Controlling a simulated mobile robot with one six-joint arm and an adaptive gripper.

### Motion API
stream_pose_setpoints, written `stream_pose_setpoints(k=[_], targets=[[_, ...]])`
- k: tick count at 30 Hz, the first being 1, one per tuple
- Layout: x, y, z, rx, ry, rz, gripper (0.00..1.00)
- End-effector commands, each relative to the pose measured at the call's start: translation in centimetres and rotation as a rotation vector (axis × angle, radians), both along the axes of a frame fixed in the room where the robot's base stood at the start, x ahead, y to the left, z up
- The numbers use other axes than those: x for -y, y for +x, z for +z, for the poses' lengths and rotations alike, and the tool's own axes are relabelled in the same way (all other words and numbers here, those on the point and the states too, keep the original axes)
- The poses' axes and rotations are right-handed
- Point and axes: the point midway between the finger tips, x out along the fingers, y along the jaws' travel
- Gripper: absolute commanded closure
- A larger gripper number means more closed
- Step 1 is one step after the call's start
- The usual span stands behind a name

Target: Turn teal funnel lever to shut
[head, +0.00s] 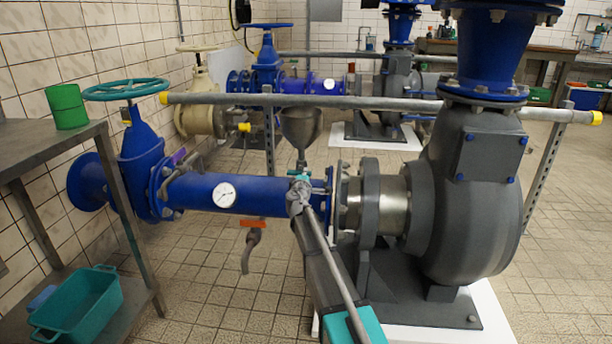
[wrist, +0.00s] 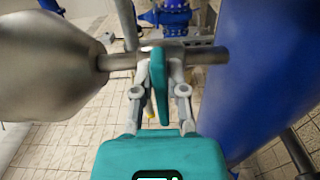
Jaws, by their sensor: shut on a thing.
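The grey metal funnel (head: 300,124) stands above the blue pipe (head: 255,192), on a thin stem. The teal lever (head: 299,174) is small in the head view, on the stem just above the pipe. In the wrist view the teal lever (wrist: 159,88) lies across the stem (wrist: 208,56), with the funnel (wrist: 50,62) at the left and the blue pipe (wrist: 262,75) at the right. My gripper (wrist: 161,80) is shut on the lever, one finger on each side. In the head view my gripper (head: 298,188) partly hides the lever's lower part.
A grey rail (head: 370,102) with yellow ends crosses behind the funnel. An orange-handled tap (head: 253,223) hangs under the pipe. The grey pump (head: 470,200) stands to the right. A teal handwheel (head: 126,89) and a bench with a green can (head: 67,107) are at the left.

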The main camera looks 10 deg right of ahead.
Motion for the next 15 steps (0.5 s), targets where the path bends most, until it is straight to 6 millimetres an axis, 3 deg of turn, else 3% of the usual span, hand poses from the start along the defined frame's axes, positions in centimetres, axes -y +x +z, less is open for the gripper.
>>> stream_pose_setpoints(k=[1,6,15], targets=[[0.19,-0.15,-0.07,0.0,0.004,-0.005,0.81],[0.14,-0.12,-0.06,0.0,0.002,-0.004,0.49],[0.07,-0.05,-0.02,0.0,0.0,-0.001,0.49]])
